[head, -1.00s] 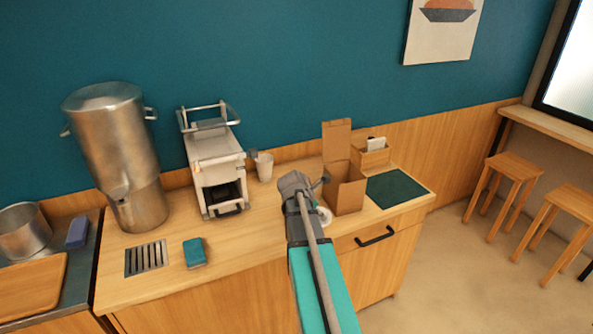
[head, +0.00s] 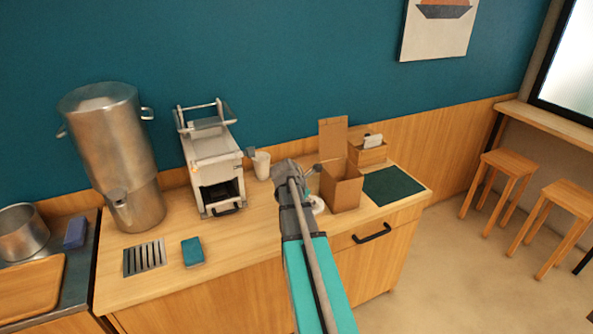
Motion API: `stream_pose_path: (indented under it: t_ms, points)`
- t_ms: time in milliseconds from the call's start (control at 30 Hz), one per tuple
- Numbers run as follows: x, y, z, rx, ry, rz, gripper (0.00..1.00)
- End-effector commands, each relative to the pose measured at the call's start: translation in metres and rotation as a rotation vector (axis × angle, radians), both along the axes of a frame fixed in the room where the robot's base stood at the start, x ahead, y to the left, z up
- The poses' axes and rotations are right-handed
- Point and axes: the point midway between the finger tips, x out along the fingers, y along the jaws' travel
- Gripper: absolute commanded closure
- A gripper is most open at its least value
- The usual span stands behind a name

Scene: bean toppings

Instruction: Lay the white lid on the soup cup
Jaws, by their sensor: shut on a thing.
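A pale cup (head: 262,166), the likely soup cup, stands upright on the counter just right of the toaster-like machine. My gripper (head: 314,171) is partly hidden behind my wrist, over the counter between the cup and the brown box. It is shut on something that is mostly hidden. A small white round edge, which looks like the white lid (head: 318,206), shows just right of my wrist and below the fingers. The rest of it is covered by my arm. It is apart from the cup, to its right and nearer the front.
An open brown box (head: 341,190) stands close to the right of my gripper, with a small holder (head: 368,154) behind it. A dark green mat (head: 393,186) is at right. The machine (head: 215,172) is left of the cup. A blue sponge (head: 192,251) lies at front left.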

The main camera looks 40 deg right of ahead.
Motion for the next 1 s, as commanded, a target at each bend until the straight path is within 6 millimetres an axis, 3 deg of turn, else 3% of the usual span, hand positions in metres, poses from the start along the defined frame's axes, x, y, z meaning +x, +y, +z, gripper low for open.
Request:
stream_pose_path:
  t_ms: [33, 300, 500, 1000]
  points:
    - [0.015, -0.004, 0.009, 0.000, 0.000, 0.001, 0.35]
    - [0.071, -0.017, 0.035, -0.001, 0.000, 0.002, 0.35]
    - [0.099, -0.021, 0.046, -0.001, 0.001, 0.003, 0.35]
    - [0.106, -0.022, 0.048, 0.000, 0.001, 0.002, 0.35]
